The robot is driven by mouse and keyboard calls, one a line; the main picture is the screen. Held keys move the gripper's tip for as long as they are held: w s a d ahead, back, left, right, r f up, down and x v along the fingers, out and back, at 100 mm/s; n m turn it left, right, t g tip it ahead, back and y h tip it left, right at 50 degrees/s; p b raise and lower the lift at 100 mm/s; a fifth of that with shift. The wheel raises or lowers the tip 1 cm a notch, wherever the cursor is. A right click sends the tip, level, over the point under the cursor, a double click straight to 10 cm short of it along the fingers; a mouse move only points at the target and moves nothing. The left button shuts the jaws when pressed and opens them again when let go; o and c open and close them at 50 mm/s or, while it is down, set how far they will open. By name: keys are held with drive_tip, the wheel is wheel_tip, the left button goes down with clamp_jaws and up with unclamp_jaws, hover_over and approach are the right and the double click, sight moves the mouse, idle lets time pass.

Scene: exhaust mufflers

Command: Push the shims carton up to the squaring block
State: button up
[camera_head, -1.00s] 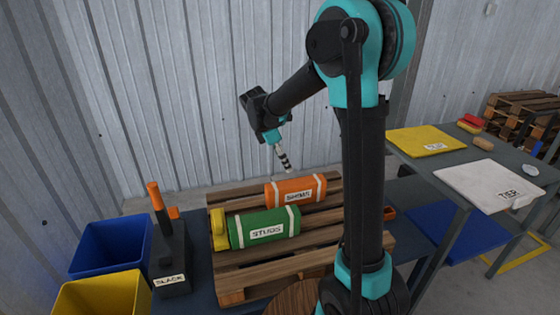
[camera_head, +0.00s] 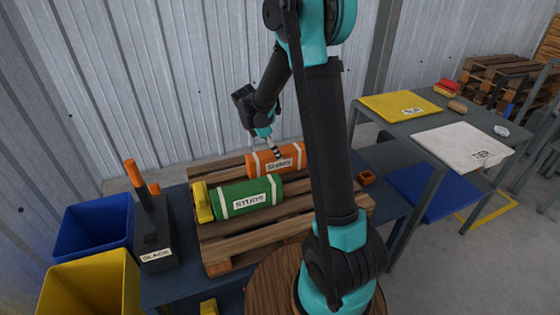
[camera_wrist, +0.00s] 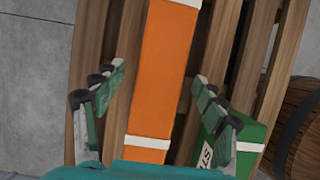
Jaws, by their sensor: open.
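The orange shims carton (camera_head: 262,166) lies on the pallet, with white bands and a "SHIMS" label. My gripper (camera_head: 275,152) is over it, its fingertips close to its top. In the wrist view the open fingers (camera_wrist: 155,88) spread on either side of the orange carton (camera_wrist: 163,70); I cannot tell whether they touch it. A yellow block (camera_head: 202,203), apparently the squaring block, stands at the pallet's left edge, by the left end of the green studs carton (camera_head: 232,205). The shims carton is behind the studs carton, apart from the yellow block.
The wooden pallet (camera_head: 235,250) rests on a dark table. A black holder (camera_head: 155,240) and blue (camera_head: 97,228) and yellow (camera_head: 90,285) bins stand left. The back-left pallet slats look clear.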

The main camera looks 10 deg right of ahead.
drive_tip(key=x, duration=0.6)
drive_tip(key=shift+d+f, duration=0.15)
drive_tip(key=shift+f, duration=0.15)
